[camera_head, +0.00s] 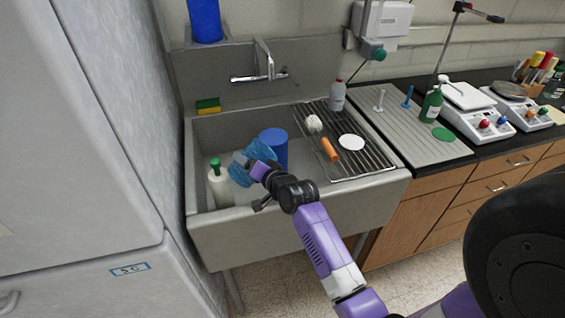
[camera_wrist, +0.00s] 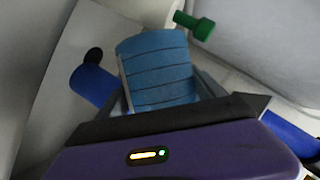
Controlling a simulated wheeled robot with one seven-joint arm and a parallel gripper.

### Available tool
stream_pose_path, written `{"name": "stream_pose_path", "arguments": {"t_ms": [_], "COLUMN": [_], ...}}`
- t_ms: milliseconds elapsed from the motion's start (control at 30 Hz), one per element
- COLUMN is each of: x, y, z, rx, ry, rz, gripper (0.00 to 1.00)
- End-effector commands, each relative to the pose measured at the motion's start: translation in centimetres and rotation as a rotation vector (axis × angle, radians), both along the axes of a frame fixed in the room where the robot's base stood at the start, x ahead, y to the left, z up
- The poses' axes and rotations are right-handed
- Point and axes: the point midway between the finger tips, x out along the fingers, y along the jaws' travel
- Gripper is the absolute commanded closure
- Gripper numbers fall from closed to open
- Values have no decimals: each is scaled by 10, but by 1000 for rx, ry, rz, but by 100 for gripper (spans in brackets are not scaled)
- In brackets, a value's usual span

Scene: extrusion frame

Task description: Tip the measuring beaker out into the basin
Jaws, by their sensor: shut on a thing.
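My gripper (camera_head: 256,170) is over the left part of the grey sink basin (camera_head: 330,208). It is shut on the measuring beaker (camera_head: 262,149), a clear blue vessel that shows on both sides of a purple finger. In the wrist view the beaker (camera_wrist: 157,72) sits between the jaws, blue with dark ring lines. Its lower part is hidden by my gripper. Its exact tilt and any flow out of it cannot be made out.
A dark blue cylinder (camera_head: 279,143) stands close behind the beaker. A white bottle with a green cap (camera_head: 219,188) stands at the basin's left. A wire rack (camera_head: 365,165) with a carrot (camera_head: 330,150) covers the right side. A tap (camera_head: 264,62) is at the back.

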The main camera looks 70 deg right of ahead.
Motion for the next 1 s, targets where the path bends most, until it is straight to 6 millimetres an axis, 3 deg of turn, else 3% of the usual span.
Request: {"name": "stream_pose_path", "arguments": {"t_ms": [1000], "x": [1], "y": [0], "z": [8], "rx": [101], "ry": [-94], "rz": [-1], "gripper": [80]}}
